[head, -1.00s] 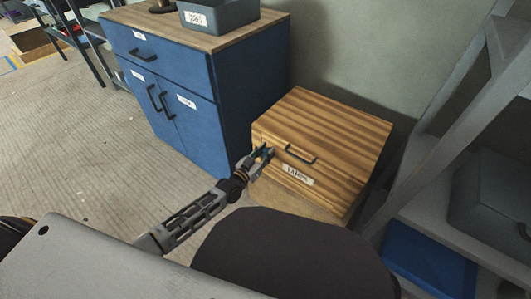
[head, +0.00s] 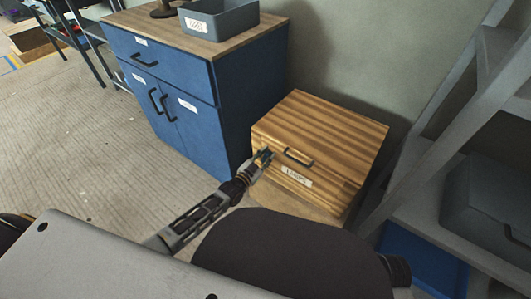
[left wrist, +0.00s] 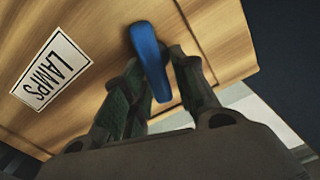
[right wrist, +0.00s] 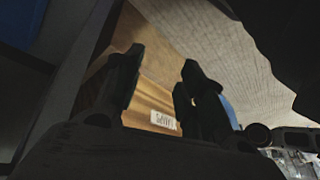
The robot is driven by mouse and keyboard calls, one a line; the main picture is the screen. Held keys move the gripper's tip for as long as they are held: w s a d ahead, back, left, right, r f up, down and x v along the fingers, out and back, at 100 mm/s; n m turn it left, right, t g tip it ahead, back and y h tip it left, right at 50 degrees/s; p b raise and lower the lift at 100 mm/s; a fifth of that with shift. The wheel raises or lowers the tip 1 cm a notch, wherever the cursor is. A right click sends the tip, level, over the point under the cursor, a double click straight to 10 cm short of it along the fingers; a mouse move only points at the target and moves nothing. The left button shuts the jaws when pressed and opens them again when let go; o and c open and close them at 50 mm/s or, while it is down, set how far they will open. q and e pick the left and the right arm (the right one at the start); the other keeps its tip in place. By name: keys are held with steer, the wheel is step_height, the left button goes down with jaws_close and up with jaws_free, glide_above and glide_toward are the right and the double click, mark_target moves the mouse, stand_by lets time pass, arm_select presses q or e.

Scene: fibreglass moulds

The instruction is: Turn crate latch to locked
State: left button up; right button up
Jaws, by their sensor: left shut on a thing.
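The blue latch (head: 264,156) is at the front's left end. In the left wrist view the latch (left wrist: 149,58) is a blue lever slanting between the fingers. My left gripper (head: 262,158) is shut on it, its fingers (left wrist: 155,90) on either side. Whether the latch is at its locked position cannot be told. My right gripper (right wrist: 158,85) is open and empty, with the crate's label (right wrist: 163,120) beyond its fingers.
A blue cabinet (head: 190,95) with a grey bin (head: 220,18) on top stands left of the crate. A grey shelf rack (head: 440,120) with a blue tray (head: 425,262) and a grey box (head: 490,205) is at the right. Open floor (head: 90,130) lies to the left.

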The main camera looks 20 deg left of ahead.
arm_select(q)
steer(key=m+p, duration=0.2)
steer(key=m, duration=0.1)
steer(key=shift+s+d+f, duration=0.1)
steer(key=shift+d, duration=0.15)
steer(key=shift+m, duration=0.4)
steer(key=m, duration=0.1)
steer(key=m+p, duration=0.1)
steer(key=m, duration=0.1)
steer(key=shift+s+d+f, duration=0.1)
steer(key=shift+d+f, duration=0.1)
steer(key=shift+f, duration=0.05)
steer(key=m, duration=0.3)
steer(key=f+m, duration=0.1)
steer(key=m, duration=0.3)
steer(key=shift+d+f+m+b, duration=0.15)
steer(key=shift+d+m+b, duration=0.05)
steer(key=shift+m+b, duration=0.1)
arm_select(e)
steer(key=shift+g+h, duration=0.5)
steer(key=r, duration=0.1)
steer(key=d+r, duration=0.1)
steer(key=r, duration=0.2)
steer(key=shift+s+d, duration=0.3)
steer(key=shift+s, duration=0.15)
arm_select(q)
steer(key=o, duration=0.8)
